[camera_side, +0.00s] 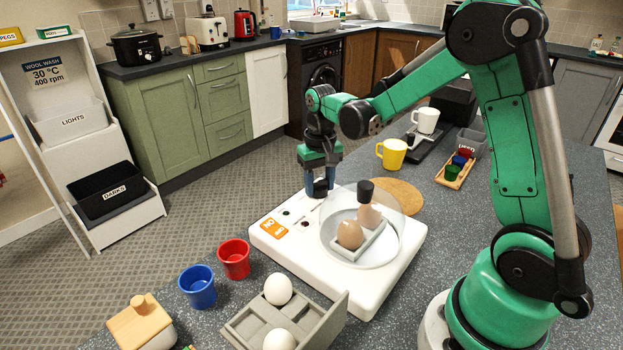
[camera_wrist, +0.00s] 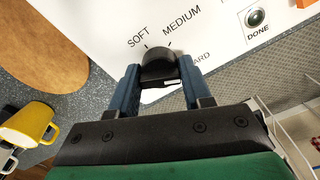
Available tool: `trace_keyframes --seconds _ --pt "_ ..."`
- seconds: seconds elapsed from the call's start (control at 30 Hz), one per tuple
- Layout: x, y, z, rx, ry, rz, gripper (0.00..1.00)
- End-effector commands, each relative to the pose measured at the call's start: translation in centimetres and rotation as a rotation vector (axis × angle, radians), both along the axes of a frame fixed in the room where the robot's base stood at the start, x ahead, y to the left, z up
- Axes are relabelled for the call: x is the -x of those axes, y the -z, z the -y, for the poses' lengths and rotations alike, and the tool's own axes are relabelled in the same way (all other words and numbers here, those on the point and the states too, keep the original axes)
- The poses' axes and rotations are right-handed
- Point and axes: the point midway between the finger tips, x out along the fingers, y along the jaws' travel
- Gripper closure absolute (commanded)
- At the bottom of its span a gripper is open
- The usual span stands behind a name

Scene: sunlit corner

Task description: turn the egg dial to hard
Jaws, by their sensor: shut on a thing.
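The white egg cooker (camera_side: 285,247) stands on the counter in the side view, with brown eggs (camera_side: 351,234) in a tray under a clear lid with a black knob (camera_side: 365,190). My gripper (camera_side: 319,188) points down at the cooker's back edge. In the wrist view my gripper (camera_wrist: 159,73) is shut on the black egg dial (camera_wrist: 158,62), one blue finger on each side. The panel reads SOFT and MEDIUM beyond the dial; only "ARD" shows of the third word, beside the right finger. I cannot tell where the dial's pointer stands. A DONE lamp or button (camera_wrist: 255,17) is at upper right.
In the side view, a grey tray (camera_side: 318,325) with white eggs, a blue cup (camera_side: 198,287) and a red cup (camera_side: 234,258) stand in front of the cooker. A yellow mug (camera_side: 392,154) and a round wooden board (camera_side: 397,196) are behind it.

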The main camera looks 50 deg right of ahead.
Motion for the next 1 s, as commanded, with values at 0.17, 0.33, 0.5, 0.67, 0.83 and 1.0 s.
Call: trace_keyframes --seconds 0.17,0.33,0.5,0.67,0.83,1.0 --pt "-0.05 -0.01 -0.01 0.0 0.061 0.002 1.0" --pt "-0.06 0.0 -0.01 0.0 0.089 0.002 1.0" --pt "-0.05 0.0 0.0 0.0 0.097 0.002 1.0" --pt "-0.05 0.0 0.0 0.0 0.097 0.002 1.0" --pt "-0.05 0.0 0.0 0.0 0.096 0.002 0.37" --pt "-0.03 0.0 0.0 0.0 0.095 0.001 0.24"
